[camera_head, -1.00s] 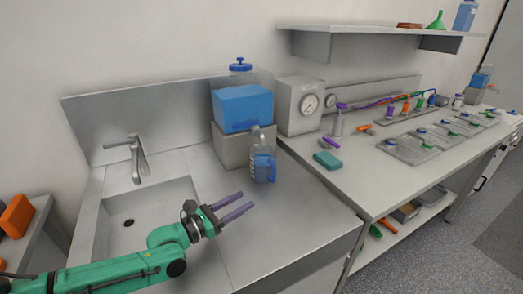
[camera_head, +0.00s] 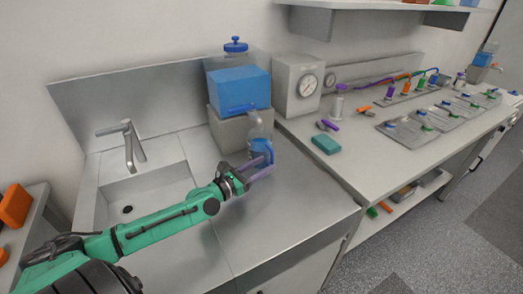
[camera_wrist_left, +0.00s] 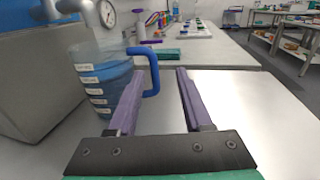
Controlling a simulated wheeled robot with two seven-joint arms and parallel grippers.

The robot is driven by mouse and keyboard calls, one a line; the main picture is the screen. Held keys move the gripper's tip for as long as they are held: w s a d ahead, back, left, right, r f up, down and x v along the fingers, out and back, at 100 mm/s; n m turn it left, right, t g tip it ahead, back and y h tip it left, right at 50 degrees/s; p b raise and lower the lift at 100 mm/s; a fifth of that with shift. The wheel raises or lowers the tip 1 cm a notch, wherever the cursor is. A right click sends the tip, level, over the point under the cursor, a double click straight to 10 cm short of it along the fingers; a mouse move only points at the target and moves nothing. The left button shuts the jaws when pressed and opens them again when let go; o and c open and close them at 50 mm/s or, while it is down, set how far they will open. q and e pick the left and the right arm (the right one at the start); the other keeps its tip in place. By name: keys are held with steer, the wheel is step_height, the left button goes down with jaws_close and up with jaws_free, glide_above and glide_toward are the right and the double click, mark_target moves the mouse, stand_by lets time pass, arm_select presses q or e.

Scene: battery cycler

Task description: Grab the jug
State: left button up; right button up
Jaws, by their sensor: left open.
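The jug (camera_head: 262,147) stands upright on the steel counter (camera_head: 300,210), in front of a grey block. It is clear with blue contents, and my left gripper partly hides it in the head view. In the left wrist view the jug (camera_wrist_left: 95,78) shows white labels and a blue handle (camera_wrist_left: 153,72) pointing right. My left gripper (camera_head: 268,162) is open at the jug, its purple fingers pointing toward it. In the left wrist view the handle's upright bar appears between the fingertips (camera_wrist_left: 160,72), with the left finger near the loop. I cannot tell whether they touch.
The grey block (camera_head: 235,132) with a blue box (camera_head: 240,88) on it stands just behind the jug. A sink (camera_head: 145,195) lies to the left. A gauge box (camera_head: 298,88) and a teal sponge (camera_head: 326,144) are to the right. The counter's front right is clear.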

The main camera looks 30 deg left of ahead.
mark_target(272, 158)
arm_select(q)
steer(key=x, duration=0.2)
steer(key=a+x, duration=0.1)
steer(key=x, duration=0.1)
steer(key=shift+w+d, duration=0.1)
steer(key=shift+w, duration=0.3)
steer(key=shift+w+d+f, duration=0.1)
steer(key=shift+w+d, duration=0.1)
steer(key=shift+w, duration=0.25)
steer(key=shift+s, duration=0.1)
jaws_close()
stand_by(0.4)
